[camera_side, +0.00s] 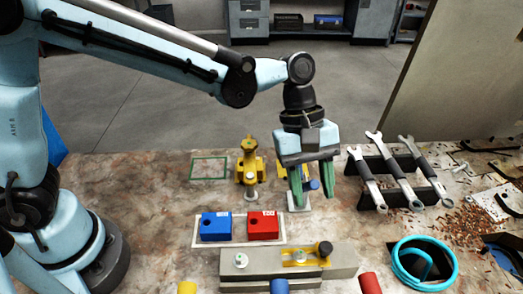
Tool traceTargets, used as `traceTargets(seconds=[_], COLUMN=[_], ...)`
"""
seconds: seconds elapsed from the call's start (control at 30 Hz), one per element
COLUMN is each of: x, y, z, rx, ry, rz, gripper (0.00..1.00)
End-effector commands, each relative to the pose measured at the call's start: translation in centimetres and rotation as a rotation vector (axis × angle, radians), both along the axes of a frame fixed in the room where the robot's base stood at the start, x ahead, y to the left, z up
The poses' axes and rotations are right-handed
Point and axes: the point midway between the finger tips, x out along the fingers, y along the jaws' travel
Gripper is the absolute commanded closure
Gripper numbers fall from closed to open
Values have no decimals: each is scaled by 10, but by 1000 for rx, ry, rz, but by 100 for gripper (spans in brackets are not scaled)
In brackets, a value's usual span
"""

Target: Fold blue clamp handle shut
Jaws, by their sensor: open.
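A blue cylindrical grip (279,286) shows at the bottom edge, cut off by the frame, between a yellow grip (187,288) and a red grip (369,283). I cannot tell which blue part is the clamp handle or how far it is folded. My gripper is well apart from the blue grip.
A yellow clamp (249,166) stands upright left of my gripper. Blue (215,226) and red (263,225) blocks sit in front. A grey metal bar (340,260) lies nearer. Right are racked wrenches (405,175), a teal ring (425,283) and brown scraps. The green-outlined square (208,168) is empty.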

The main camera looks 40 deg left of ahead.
Motion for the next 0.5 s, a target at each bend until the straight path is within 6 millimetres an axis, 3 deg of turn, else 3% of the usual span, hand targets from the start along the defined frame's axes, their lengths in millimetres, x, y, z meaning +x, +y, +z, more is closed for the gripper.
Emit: traceTargets(seconds=[0.1,0.4,0.5], x=[0,0,0], y=[0,0,0], z=[0,0,0], rx=[0,0,0], ry=[0,0,0], rz=[0,0,0], gripper=[55,100,100])
